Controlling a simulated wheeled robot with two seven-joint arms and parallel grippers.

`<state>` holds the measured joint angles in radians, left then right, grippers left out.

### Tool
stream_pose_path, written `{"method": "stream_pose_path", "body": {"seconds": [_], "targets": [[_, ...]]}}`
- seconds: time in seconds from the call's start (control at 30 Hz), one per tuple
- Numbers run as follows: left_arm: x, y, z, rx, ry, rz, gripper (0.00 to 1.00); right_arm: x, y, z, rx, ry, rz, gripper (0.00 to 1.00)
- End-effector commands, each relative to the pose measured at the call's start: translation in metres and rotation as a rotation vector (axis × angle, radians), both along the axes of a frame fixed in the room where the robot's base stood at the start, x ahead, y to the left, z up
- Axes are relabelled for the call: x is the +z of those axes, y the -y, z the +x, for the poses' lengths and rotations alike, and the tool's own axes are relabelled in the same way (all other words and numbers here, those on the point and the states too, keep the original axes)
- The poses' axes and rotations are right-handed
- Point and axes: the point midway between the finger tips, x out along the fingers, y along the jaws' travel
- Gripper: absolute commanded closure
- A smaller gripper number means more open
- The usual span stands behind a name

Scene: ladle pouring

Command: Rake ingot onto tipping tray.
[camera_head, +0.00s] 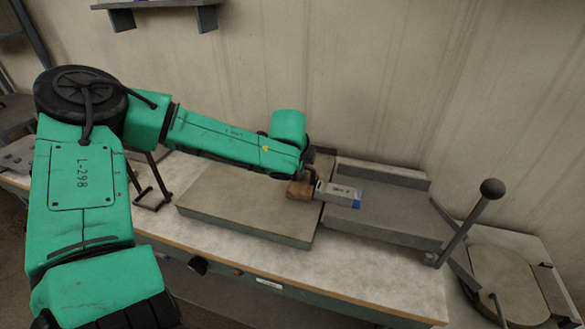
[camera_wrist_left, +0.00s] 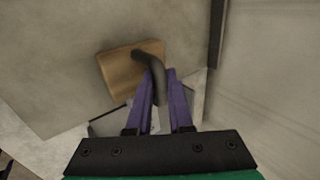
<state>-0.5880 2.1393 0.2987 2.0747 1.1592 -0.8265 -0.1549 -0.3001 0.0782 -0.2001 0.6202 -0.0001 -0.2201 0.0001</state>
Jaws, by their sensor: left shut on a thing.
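The ingot (camera_head: 338,194) is a silver-grey bar with dark marks and a blue end. It lies at the border between the pale slab and the grey tipping tray (camera_head: 385,222), its blue end over the tray. The rake's wooden block (camera_head: 299,190) is right at the ingot's left end; I cannot tell whether they touch. My left gripper (camera_head: 309,168) is above the block. My right gripper is not in view.
The pale slab (camera_head: 235,208) rests on the workbench (camera_head: 300,268). A lever with a round knob (camera_head: 492,188) stands at the tray's right. A round lidded vessel (camera_head: 505,280) is at far right. A wall runs behind. The tray's right part is bare.

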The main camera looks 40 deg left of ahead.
Motion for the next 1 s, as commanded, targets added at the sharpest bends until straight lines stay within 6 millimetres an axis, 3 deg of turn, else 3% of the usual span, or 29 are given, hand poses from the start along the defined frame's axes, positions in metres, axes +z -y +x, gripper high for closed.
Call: {"method": "stream_pose_path", "body": {"seconds": [1.0], "targets": [[0.0, 0.097, 0.034, -0.003, 0.001, -0.001, 1.0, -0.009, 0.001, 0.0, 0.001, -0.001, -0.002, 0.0]]}}
